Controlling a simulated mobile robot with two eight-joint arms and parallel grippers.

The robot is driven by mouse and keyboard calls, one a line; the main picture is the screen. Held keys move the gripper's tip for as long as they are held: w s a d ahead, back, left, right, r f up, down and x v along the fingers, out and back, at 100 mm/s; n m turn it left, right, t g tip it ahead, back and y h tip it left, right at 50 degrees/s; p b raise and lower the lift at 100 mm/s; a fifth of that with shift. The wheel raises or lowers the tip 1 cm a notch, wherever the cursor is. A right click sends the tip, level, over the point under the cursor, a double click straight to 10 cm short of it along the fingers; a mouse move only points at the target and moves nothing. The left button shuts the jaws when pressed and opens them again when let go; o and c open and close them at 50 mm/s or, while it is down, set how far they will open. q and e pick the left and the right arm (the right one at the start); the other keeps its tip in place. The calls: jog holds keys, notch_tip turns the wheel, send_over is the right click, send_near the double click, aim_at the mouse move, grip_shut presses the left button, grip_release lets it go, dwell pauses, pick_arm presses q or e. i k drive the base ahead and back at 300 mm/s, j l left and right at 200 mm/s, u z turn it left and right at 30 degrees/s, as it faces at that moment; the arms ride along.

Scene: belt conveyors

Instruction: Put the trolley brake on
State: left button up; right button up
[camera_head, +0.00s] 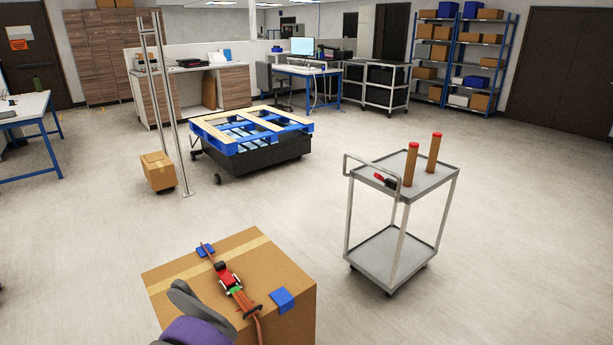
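A grey two-shelf trolley (386,253) stands on the floor at right of centre, with a bent tube handle (358,160) at its left end. A small red and black part (384,180) is on the top near the handle; I cannot tell whether it is the brake or how it is set. The trolley's wheels are small and mostly hidden under the lower shelf. A grey and purple part, apparently of my own arm, shows at the bottom left of centre.
Two brown red-topped cylinders (410,165) stand on the trolley. A large strapped cardboard box (185,275) is in the near foreground. A blue pallet (222,146) on a dark base and a small carton (157,172) are farther left. Floor around the trolley is clear.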

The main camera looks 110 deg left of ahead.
aim_at(377, 175)
jog(key=u, duration=0.45)
jog(key=j+u, duration=0.1)
jog(key=u, duration=0.35)
jog(key=i+u, duration=0.1)
jog(key=u, duration=0.8)
jog(key=i+u, duration=0.15)
jog(key=u, duration=0.25)
jog(key=i+u, duration=0.15)
jog(key=u, duration=0.25)
jog(key=i+l+u, duration=0.1)
jog(key=u, duration=0.3)
jog(key=i+l+u, duration=0.15)
jog(key=u, duration=0.25)
jog(key=i+l+u, duration=0.4)
jog(key=l, duration=0.2)
jog(key=l+u, duration=0.2)
jog(key=i+l, duration=0.7)
jog(key=i, duration=0.25)
